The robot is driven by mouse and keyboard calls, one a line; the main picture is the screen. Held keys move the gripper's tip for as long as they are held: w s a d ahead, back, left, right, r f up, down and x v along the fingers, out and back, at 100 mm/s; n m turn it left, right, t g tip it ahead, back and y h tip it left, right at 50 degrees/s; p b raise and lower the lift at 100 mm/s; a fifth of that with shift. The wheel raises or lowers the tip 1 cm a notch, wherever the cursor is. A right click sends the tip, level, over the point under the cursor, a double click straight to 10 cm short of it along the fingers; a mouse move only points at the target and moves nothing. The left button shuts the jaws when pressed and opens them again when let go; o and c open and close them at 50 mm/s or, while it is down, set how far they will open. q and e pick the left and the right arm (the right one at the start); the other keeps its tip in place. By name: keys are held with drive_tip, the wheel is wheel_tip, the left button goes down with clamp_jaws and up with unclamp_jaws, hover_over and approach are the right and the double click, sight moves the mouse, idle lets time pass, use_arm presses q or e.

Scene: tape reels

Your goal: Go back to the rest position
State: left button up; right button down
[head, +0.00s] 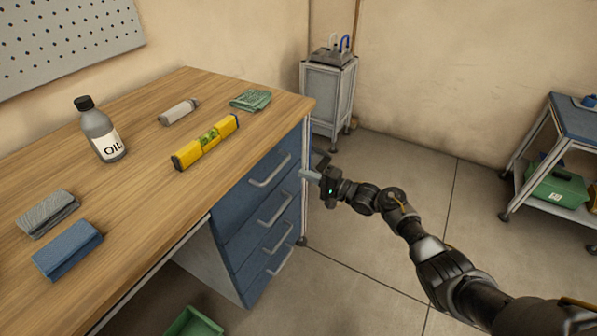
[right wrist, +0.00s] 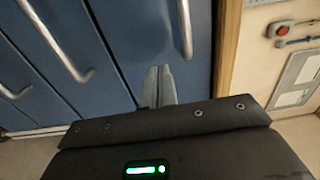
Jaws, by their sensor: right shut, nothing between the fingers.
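My right gripper (head: 311,175) is at the end of my right arm, in front of the blue drawer unit (head: 233,221) under the workbench, near the right end of its top drawer. It is shut and empty. In the right wrist view, its closed fingers (right wrist: 166,84) point toward the blue drawer fronts (right wrist: 130,40). I cannot tell whether the fingertips touch the drawer front. The drawers look closed. My left gripper is not in view.
The wooden workbench (head: 140,205) holds an oil bottle (head: 101,130), a yellow level (head: 205,143), a grey tube (head: 179,112) and folded cloths (head: 68,249). A grey cabinet (head: 328,98) stands behind. A cart (head: 577,122) stands at the right. The floor between is clear.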

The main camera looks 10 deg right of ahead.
drive_tip(key=s+d+f+n+g+h+p, duration=0.1)
drive_tip(key=s+d+f+h, duration=0.15)
drive_tip(key=s+f, duration=0.65)
drive_tip(key=s+d+f+n+g+h+p, duration=0.1)
drive_tip(key=s+d+f+h, duration=0.3)
drive_tip(key=f, duration=0.8)
drive_tip(key=s+f+n+g+h+p, duration=0.1)
drive_tip(key=s+f+n+h+p, duration=0.1)
drive_tip(key=s+f, duration=0.8)
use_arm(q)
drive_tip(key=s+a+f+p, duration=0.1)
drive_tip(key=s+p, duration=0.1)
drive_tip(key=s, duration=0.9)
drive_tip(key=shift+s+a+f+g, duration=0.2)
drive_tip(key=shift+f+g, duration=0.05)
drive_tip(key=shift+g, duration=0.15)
use_arm(e)
drive_tip(key=s+d+f+n+g+h, duration=0.1)
drive_tip(key=s+f, duration=0.3)
drive_tip(key=s, duration=0.9)
drive_tip(key=s+d+f+n+g+h, duration=0.2)
drive_tip(key=s+d+f+n+g, duration=0.1)
drive_tip(key=s, duration=1)
drive_tip(key=s+d+f+n+g+h, duration=0.2)
drive_tip(key=s+f, duration=0.4)
drive_tip(key=s, duration=0.7)
drive_tip(key=shift+s+d+f+n+g, duration=0.15)
drive_tip(key=shift+s+d+n+g, duration=0.2)
drive_tip(key=shift+d+g, duration=0.55)
drive_tip(key=shift+w, duration=0.1)
